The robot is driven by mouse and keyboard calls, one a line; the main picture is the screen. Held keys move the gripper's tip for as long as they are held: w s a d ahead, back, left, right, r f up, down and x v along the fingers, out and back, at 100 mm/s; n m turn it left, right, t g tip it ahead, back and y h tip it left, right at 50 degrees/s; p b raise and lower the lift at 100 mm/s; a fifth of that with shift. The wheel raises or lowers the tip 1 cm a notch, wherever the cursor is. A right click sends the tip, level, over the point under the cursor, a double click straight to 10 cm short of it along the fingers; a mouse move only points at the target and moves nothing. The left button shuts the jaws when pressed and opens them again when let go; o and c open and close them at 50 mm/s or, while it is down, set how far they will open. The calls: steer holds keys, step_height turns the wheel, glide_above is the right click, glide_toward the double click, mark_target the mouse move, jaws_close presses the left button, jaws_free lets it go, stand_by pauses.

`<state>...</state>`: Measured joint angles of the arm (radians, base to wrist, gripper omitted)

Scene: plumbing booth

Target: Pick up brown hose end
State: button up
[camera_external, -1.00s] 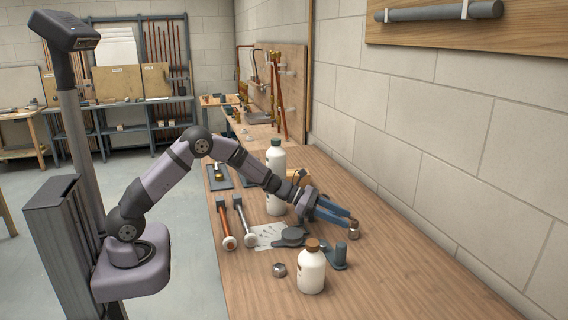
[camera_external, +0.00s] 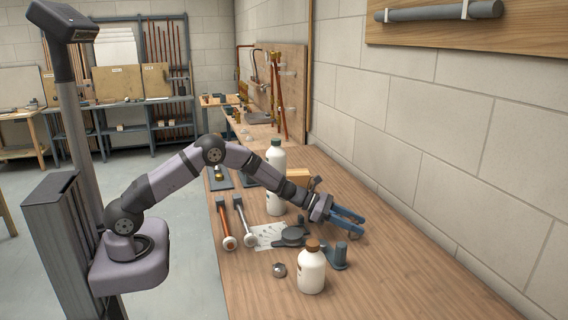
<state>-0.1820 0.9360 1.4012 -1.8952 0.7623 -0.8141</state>
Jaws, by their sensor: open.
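My gripper (camera_external: 360,228) is open, with its two blue fingers reaching out to the right over the bench. A small brownish-grey round piece (camera_external: 353,235) shows at the lower fingertip, partly hidden by that finger. It may be the brown hose end, but it is too small to be sure, and no hose can be made out from it. I cannot tell whether the fingers touch it.
A white bottle with a brown cap (camera_external: 311,270) and a blue-grey fixture (camera_external: 340,256) stand in front of the gripper. The bench's right side (camera_external: 420,270) is clear.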

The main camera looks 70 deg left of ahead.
mark_target(355, 220)
jaws_close()
steer(key=shift+r, duration=0.1)
step_height(355, 220, up, 10)
steer(key=shift+f+b, duration=0.1)
steer(key=shift+b, duration=0.3)
